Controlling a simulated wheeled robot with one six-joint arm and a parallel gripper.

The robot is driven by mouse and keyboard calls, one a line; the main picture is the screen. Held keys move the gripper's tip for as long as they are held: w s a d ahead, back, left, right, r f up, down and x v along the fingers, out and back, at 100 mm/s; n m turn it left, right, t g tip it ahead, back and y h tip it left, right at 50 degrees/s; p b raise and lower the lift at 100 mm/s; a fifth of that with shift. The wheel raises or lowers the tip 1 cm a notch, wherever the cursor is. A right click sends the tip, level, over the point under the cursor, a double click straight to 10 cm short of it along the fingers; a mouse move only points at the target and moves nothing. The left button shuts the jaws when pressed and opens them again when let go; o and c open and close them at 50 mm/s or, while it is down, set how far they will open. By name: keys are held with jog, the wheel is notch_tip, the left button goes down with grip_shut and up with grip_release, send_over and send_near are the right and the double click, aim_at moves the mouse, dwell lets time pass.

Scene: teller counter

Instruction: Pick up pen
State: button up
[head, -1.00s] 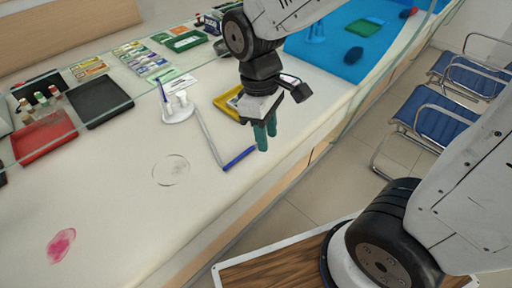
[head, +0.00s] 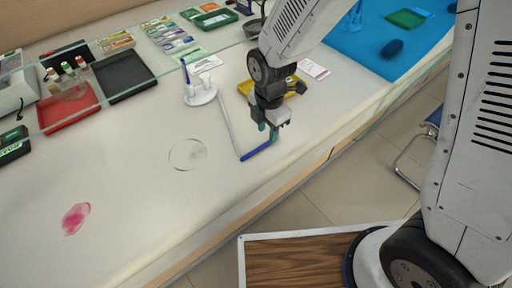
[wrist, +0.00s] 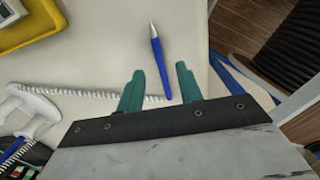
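A blue pen (head: 257,151) lies on the white counter near its front edge, joined to a thin coiled cord (head: 229,122) from a white pen stand (head: 201,97). My gripper (head: 268,131) is open and empty, just above the pen. In the wrist view, the pen (wrist: 157,52) with its silver tip shows between the two green fingers of my gripper (wrist: 159,76), its lower end between them. I cannot tell the exact height left above the pen. The white stand (wrist: 36,108) and cord are at left there. A second blue pen (head: 185,72) stands upright in the stand.
A yellow tray (head: 246,87) lies just behind my gripper. A clear round disc (head: 187,154) and a pink smear (head: 76,218) are on the counter at left. Red (head: 67,117) and black (head: 125,83) trays are farther back, by a glass edge.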

aim_at(266, 143)
notch_tip(266, 143, down, 5)
jog(key=shift+r, duration=0.2)
jog(key=shift+c, duration=0.4)
grip_shut()
